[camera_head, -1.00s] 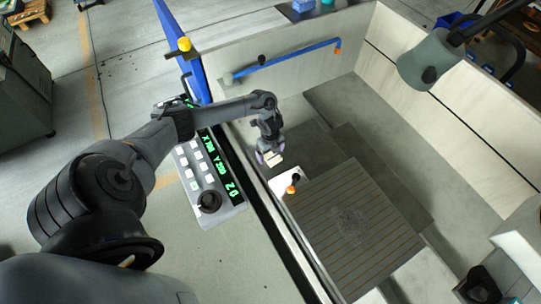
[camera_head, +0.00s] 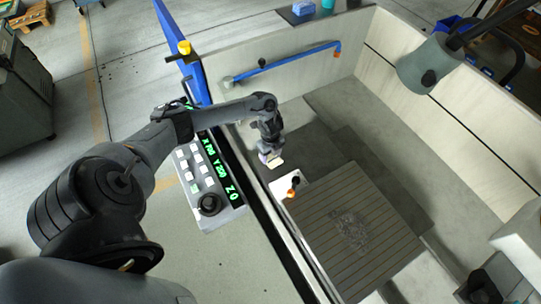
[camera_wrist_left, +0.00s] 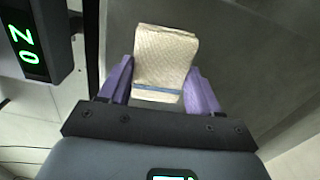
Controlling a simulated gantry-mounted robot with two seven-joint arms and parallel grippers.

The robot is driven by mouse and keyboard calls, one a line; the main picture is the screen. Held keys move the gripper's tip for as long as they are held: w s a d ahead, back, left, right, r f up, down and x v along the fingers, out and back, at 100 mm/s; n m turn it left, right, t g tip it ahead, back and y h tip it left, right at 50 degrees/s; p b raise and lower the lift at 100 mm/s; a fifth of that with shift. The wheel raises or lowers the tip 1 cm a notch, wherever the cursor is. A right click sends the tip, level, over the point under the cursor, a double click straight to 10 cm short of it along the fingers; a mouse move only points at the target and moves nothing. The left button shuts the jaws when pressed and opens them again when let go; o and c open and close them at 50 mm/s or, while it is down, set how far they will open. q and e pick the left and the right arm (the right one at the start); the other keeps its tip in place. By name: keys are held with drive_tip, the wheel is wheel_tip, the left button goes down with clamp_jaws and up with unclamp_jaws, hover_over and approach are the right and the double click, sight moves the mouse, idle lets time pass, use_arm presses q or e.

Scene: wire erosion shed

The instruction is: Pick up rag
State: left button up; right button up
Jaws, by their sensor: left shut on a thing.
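The rag is a folded cream cloth with a quilted surface and a blue-grey band. My left gripper (camera_head: 269,157) is shut on the rag (camera_head: 276,163), inside the machine basin near its left wall. The rag appears clear of the basin floor, but the exact gap cannot be told. My right gripper does not show.
A control console (camera_head: 207,180) with green digits stands left of the basin. A slotted plate (camera_head: 375,215) and an orange-tipped knob (camera_head: 291,193) lie close to the gripper. A blue rail (camera_head: 290,60) runs along the far wall. A grey cylindrical head (camera_head: 428,62) hangs at upper right.

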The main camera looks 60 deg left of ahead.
sight(271, 157)
use_arm(q)
wheel_tip(271, 157, up, 4)
drive_tip(key=shift+d+f, duration=0.1)
drive_tip(key=shift+d, duration=0.05)
drive_tip(key=d+r+p, duration=0.3)
drive_tip(key=d+r, duration=0.3)
drive_tip(key=d, duration=0.5)
drive_tip(key=shift+w+d+r+p, duration=0.2)
drive_tip(key=shift+w+r+p, duration=0.05)
drive_tip(key=shift+w+p, duration=0.1)
drive_tip(key=shift+s, duration=0.1)
drive_tip(key=o, duration=0.4)
drive_tip(key=shift+c, duration=1.5)
